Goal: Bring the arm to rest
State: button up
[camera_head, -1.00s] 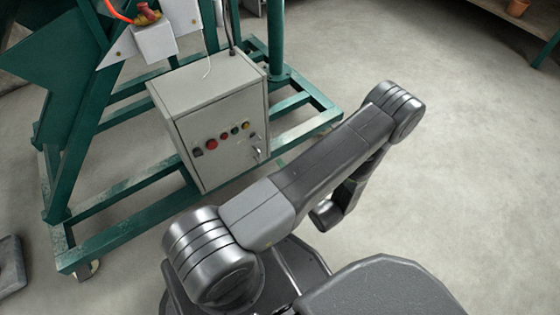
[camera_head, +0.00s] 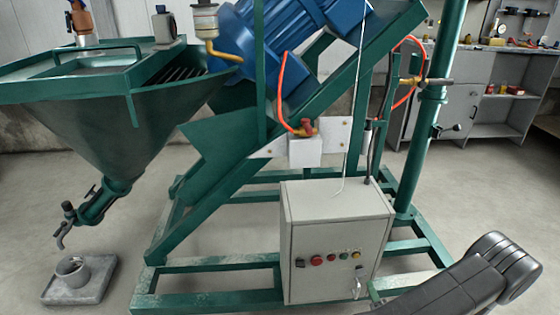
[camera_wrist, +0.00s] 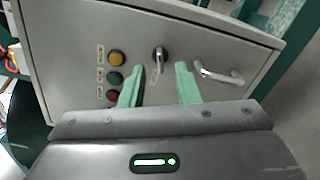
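My arm shows only as a dark grey link and elbow (camera_head: 505,265) at the lower right of the head view; my gripper is out of that picture. In the wrist view my gripper (camera_wrist: 158,72) has two pale green fingers standing apart with nothing between them. They point towards the front of a grey control box (camera_wrist: 85,35), with coloured buttons to the left of the fingers and a key switch and a handle above and to the right. Whether the fingertips touch the box is not clear. The control box (camera_head: 335,225) also shows in the head view.
The box stands on a green machine frame (camera_head: 205,268) with a hopper (camera_head: 130,110) and a blue motor (camera_head: 275,45). A small cup on a grey block (camera_head: 80,292) sits at the lower left. Shelves (camera_head: 500,115) stand at the back right; bare floor lies before them.

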aim_at(359, 267)
jog(key=shift+w+a+b, duration=0.2)
jog(key=shift+w+b, duration=0.3)
jog(key=shift+w, duration=2.4)
jog(key=shift+s, duration=0.1)
jog(key=s+d+p, duration=0.1)
jog(key=s+p, duration=0.2)
jog(key=s, duration=1.1)
jog(key=w+n+b, duration=0.1)
jog(key=w+n, duration=0.1)
jog(key=w, duration=0.2)
jog(key=w+a+n+b, duration=0.1)
jog(key=w+n, duration=0.1)
jog(key=w, duration=0.3)
jog(key=w+n+b, duration=0.2)
jog(key=w, duration=0.3)
jog(key=shift+a+r+n, duration=0.2)
jog(key=shift+r+n, duration=0.1)
jog(key=shift+n, duration=0.1)
jog(key=n, duration=0.4)
jog(key=shift+a+r+n, duration=0.1)
jog(key=shift+a+n, duration=0.15)
jog(key=shift+n, duration=0.05)
jog(key=shift+a+n+b, duration=0.15)
jog(key=shift+n+b, duration=0.15)
jog(key=shift+n, duration=1)
jog(key=shift+a, duration=0.1)
